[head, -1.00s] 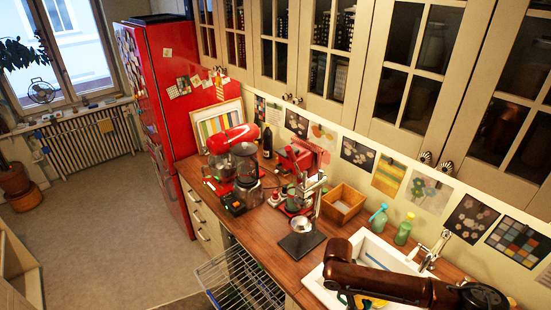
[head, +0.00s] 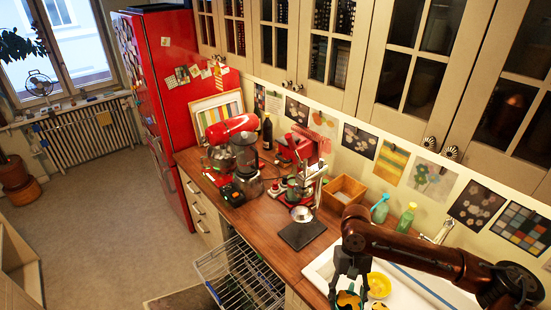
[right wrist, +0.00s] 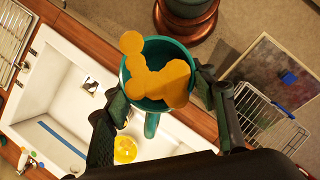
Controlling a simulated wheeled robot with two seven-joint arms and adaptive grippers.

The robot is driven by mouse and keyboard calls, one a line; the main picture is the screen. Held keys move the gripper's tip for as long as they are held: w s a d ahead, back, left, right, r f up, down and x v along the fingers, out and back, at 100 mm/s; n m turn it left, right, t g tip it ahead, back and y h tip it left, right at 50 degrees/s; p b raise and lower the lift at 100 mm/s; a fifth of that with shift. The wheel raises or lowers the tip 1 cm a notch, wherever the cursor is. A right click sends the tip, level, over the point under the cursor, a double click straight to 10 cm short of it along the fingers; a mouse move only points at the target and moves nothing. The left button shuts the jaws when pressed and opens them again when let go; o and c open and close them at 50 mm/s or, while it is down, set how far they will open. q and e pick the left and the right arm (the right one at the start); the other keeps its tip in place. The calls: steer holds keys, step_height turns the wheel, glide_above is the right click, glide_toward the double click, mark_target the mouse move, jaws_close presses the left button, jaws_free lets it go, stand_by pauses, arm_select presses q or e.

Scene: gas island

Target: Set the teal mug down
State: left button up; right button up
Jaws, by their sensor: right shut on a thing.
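The teal mug (right wrist: 130,75) is held by my right gripper (right wrist: 155,92), with a dark finger on each side of it in the right wrist view. Orange-yellow rounded shapes show across its mouth; I cannot tell whether they lie inside or are a pattern. In the head view my right gripper (head: 350,268) points down, and the mug (head: 348,300) shows below it near the bottom edge, partly hidden. The mug appears over the near side of the sink; its height above any surface is unclear. My left gripper is not in view.
The white sink (head: 405,290) holds a yellow dish (head: 378,285). Green bottles (head: 405,218) stand behind it. A black board (head: 302,233), a wooden box (head: 343,190) and red appliances (head: 230,145) stand further left on the wooden counter. Bare counter (head: 285,262) lies before the board. A wire rack (head: 240,275) juts out below.

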step_height(320, 180, down, 17)
steer(key=b, duration=1.5)
steer(key=shift+w+f, duration=0.15)
steer(key=shift+f, duration=0.05)
